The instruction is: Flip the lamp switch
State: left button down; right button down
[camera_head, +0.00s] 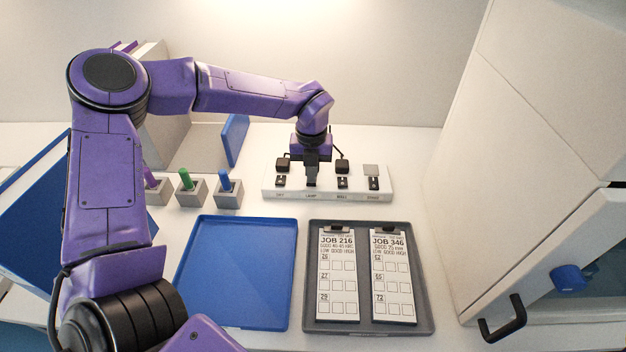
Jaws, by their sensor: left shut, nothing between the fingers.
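A white switch strip (265,190) lies on the table at the back centre, with a row of black rocker switches and small labels along its front edge. One label reads as LAMP. My left gripper (311,183) is shut and empty, pointing down at the strip over the position above the LAMP label. It hides the lamp switch, so I cannot tell how that switch is set or whether the fingertips touch it. Other switches show on either side: one at the left (280,182) and two at the right (343,183), (374,183). My right gripper is not in view.
A blue tray (235,275) is empty in front of the strip. A grey tray (425,320) holds two job cards (338,275), (393,275). Grey blocks with coloured pegs (190,190) stand left of the strip. A white cabinet (530,150) with a black handle (503,320) bounds the right.

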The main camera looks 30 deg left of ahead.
pick_arm(q)
jog(key=shift+f+b, duration=0.35)
jog(key=shift+f, duration=0.1)
jog(key=shift+s, duration=0.1)
jog(key=shift+r+p, duration=0.5)
jog(key=shift+p, duration=0.1)
notch_tip(320, 180, up, 6)
jog(key=p, duration=0.5)
jog(key=shift+r, duration=0.1)
